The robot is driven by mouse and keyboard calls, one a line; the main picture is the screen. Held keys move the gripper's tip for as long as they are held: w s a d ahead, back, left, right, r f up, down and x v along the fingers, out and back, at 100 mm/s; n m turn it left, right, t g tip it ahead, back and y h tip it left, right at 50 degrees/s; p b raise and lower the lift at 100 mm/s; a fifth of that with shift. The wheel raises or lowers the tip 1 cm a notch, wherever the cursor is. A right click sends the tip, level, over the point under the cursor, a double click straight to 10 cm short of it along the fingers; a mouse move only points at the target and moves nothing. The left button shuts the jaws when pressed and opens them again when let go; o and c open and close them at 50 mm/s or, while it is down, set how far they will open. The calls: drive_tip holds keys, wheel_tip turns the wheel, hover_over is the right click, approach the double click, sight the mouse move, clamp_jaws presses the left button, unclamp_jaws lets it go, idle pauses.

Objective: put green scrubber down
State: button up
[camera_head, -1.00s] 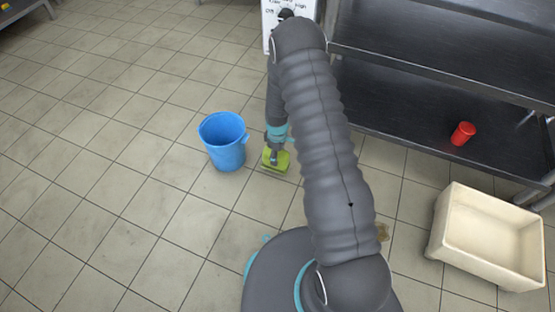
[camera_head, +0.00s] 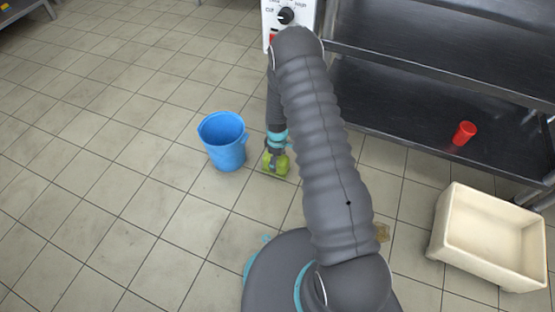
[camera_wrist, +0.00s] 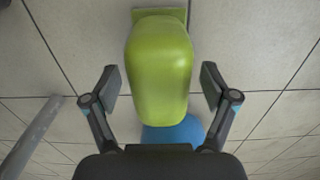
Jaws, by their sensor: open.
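The green scrubber (camera_head: 281,164) is on or just above the tiled floor, to the right of the blue bucket (camera_head: 223,141). The scrubber (camera_wrist: 158,68) fills the middle of the wrist view, its rounded green body between the fingers. My gripper (camera_head: 276,156) is right at the scrubber in the head view. In the wrist view my gripper (camera_wrist: 160,88) is open, with a gap between each finger and the scrubber. Part of the scrubber is hidden behind the gripper in the head view.
A steel shelf (camera_head: 400,105) with a red cup (camera_head: 464,133) stands at upper right. A cream tub (camera_head: 443,222) is on the floor at right. A white control box (camera_head: 287,14) is at the top.

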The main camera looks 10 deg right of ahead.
drive_tip(key=s+r+m+t+p, duration=0.1)
drive_tip(key=s+r+m, duration=0.25)
drive_tip(key=r, duration=1.75)
drive_tip(key=s+r+m+t+p, duration=0.15)
drive_tip(key=s+r, duration=0.35)
drive_tip(key=r, duration=1.6)
drive_tip(key=s+r+m+t, duration=0.1)
drive_tip(key=s+r+m, duration=0.1)
drive_tip(key=s+r, duration=0.2)
drive_tip(key=s+r+m+t, duration=0.1)
drive_tip(key=s+r, duration=0.3)
drive_tip(key=s, duration=0.6)
drive_tip(key=s+r+m+t, duration=0.1)
drive_tip(key=s+r+m, duration=0.1)
drive_tip(key=s+r, duration=0.2)
drive_tip(key=s, duration=0.3)
drive_tip(key=shift+s+a+m+b, duration=0.25)
drive_tip(key=shift+s+m+b, duration=0.1)
drive_tip(key=shift+m, duration=0.05)
drive_tip(key=shift+r, duration=0.1)
wheel_tip(320, 180, up, 6)
drive_tip(key=p, duration=0.5)
drive_tip(key=shift+f+p, duration=0.2)
drive_tip(key=shift+p, duration=0.15)
